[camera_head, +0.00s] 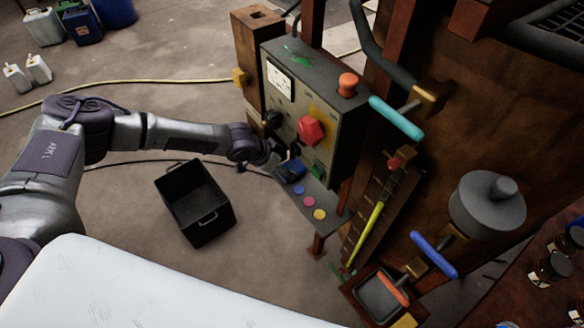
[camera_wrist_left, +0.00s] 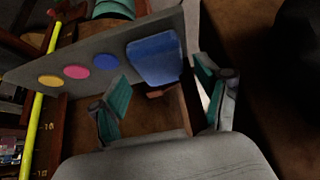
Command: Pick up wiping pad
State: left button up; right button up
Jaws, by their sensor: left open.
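The wiping pad is a blue block (camera_head: 291,171) on the small grey shelf (camera_head: 327,199) below the control box. It also shows in the left wrist view (camera_wrist_left: 155,58), close beyond my fingertips. My left gripper (camera_head: 277,163) is at the left end of the shelf, right beside the pad and partly in front of it. In the left wrist view the gripper's (camera_wrist_left: 163,93) two green-padded fingers are spread apart, with the pad's near edge just ahead of the gap. I cannot tell whether they touch it. My right gripper is not in view.
Blue, pink and yellow discs (camera_head: 308,201) lie along the shelf. The control box (camera_head: 312,100) with a red knob (camera_head: 311,130) stands just above. A black crate (camera_head: 196,203) sits on the floor to the left. A sight tube (camera_head: 367,232) and valve handles are on the right.

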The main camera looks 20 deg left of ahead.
aim_at(290, 168)
pick_arm(q)
jog(key=x, duration=0.3)
jog(key=shift+w+d+f, duration=0.15)
jog(key=shift+d, duration=0.05)
jog(key=c, duration=0.7)
notch_tip(290, 168, up, 4)
jog(key=shift+f+b, duration=0.15)
jog(key=shift+b, duration=0.4)
jog(key=s+a, duration=0.3)
jog(key=s, duration=0.1)
jog(key=s+a+b, duration=0.1)
jog(key=s+a, duration=0.3)
jog(key=s, duration=0.1)
jog(key=s+a+b, duration=0.1)
jog(key=s+a, duration=0.3)
jog(key=s, duration=0.1)
jog(key=shift+s+a, duration=0.1)
jog(key=shift+s, duration=0.05)
